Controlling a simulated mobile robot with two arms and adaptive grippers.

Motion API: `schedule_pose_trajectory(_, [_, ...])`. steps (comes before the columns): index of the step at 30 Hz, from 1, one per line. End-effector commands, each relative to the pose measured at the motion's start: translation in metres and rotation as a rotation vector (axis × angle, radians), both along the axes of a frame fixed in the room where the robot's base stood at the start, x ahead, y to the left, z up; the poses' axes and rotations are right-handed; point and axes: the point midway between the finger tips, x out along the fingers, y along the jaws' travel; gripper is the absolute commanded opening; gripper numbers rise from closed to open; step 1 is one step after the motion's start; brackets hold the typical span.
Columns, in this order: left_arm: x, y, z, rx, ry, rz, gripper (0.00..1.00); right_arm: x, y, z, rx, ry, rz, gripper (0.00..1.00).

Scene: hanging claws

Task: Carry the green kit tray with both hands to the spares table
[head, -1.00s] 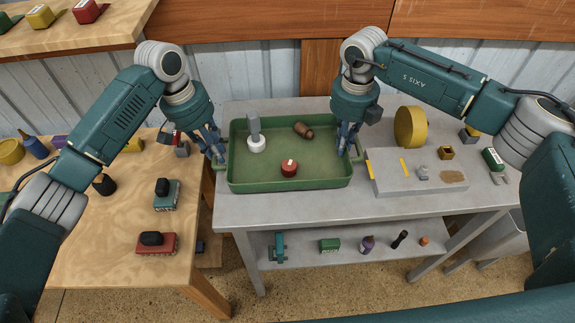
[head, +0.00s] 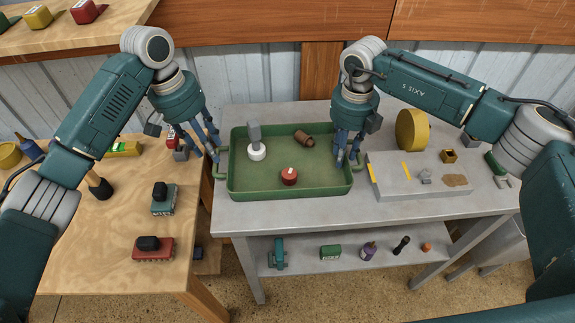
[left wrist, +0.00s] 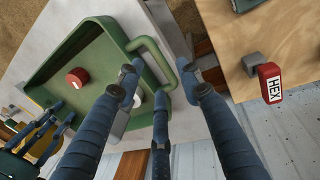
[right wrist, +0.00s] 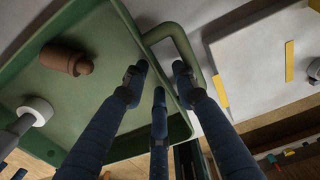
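The green kit tray (head: 290,196) lies on the grey metal table (head: 440,207). It holds a red round piece (head: 289,176), a brown cylinder (head: 304,138) and a grey-handled piece with a white base (head: 256,150). My left gripper (head: 216,158) is at the tray's left handle; the left wrist view shows its fingers (left wrist: 160,75) apart near the handle (left wrist: 152,55). My right gripper (head: 346,160) is at the right handle; the right wrist view shows its fingers (right wrist: 159,75) apart near the handle (right wrist: 180,38). I cannot tell which table is the spares table.
A wooden table (head: 100,265) with several small items stands left, across a gap. A grey slab (head: 400,188) and a yellow disc (head: 411,130) sit right of the tray. A lower shelf (head: 310,272) holds several items. Another wooden surface (head: 60,42) is at the back left.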

Motion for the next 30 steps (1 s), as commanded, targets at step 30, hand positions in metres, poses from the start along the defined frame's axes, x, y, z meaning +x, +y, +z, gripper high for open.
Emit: schedule_pose_trajectory(30, [0.0,0.014,0.071,-0.001,0.0,0.0,0.37,0.001,0.0,0.096,0.001,-0.003,0.0,0.28])
